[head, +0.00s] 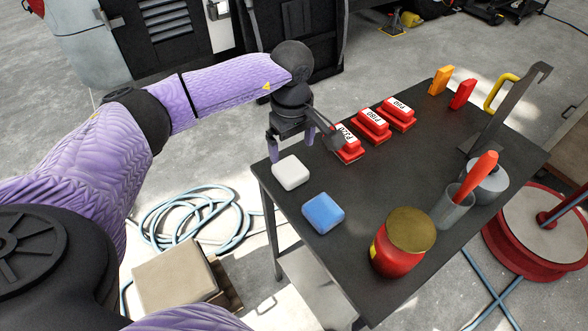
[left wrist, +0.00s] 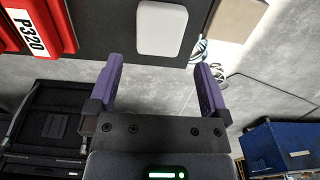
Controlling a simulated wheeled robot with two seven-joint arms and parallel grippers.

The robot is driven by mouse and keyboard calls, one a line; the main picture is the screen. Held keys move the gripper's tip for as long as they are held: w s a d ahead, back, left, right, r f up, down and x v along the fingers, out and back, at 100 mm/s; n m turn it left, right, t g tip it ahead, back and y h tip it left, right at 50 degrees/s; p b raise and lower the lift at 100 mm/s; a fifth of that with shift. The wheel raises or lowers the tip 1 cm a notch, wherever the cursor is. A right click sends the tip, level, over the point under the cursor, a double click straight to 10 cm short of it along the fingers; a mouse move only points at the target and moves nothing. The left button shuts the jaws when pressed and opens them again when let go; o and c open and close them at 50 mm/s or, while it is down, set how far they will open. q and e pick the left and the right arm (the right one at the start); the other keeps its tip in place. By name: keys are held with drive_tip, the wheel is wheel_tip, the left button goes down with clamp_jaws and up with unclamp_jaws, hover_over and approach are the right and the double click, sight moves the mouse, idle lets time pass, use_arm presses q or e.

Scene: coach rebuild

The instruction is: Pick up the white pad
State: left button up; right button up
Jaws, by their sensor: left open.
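The white pad (head: 290,172) lies flat near the left edge of the dark table, behind a blue pad (head: 323,213). My left gripper (head: 291,146) is open and empty, with its fingers pointing down just behind the white pad in the head view. In the left wrist view the white pad (left wrist: 162,27) lies beyond the fingertips of my left gripper (left wrist: 157,66), in line with the gap between them. The fingers look apart from the pad. My right gripper is not in view.
Red blocks with white labels (head: 371,126) stand in a row close to the right of my left gripper. A red jar (head: 402,247) with a tan lid, a grey cup (head: 453,208) and a hooked metal stand (head: 500,115) are farther right. The table's middle is clear.

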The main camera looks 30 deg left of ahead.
sight(294, 172)
use_arm(q)
drive_tip(key=f, duration=0.2)
drive_tip(key=f+b, duration=0.1)
drive_tip(key=f, duration=0.3)
drive_tip(key=shift+s+d+f+b, duration=0.25)
drive_tip(key=shift+d+f+b, duration=0.05)
drive_tip(key=shift+d+b, duration=0.1)
drive_tip(key=shift+f, duration=0.2)
drive_tip(key=shift+r, duration=0.1)
drive_tip(key=shift+c, duration=0.4)
drive_tip(key=c, duration=0.9)
drive_tip(key=shift+o, duration=0.2)
drive_tip(key=shift+r, duration=0.1)
wheel_tip(294, 172, up, 10)
drive_tip(key=p, duration=0.3)
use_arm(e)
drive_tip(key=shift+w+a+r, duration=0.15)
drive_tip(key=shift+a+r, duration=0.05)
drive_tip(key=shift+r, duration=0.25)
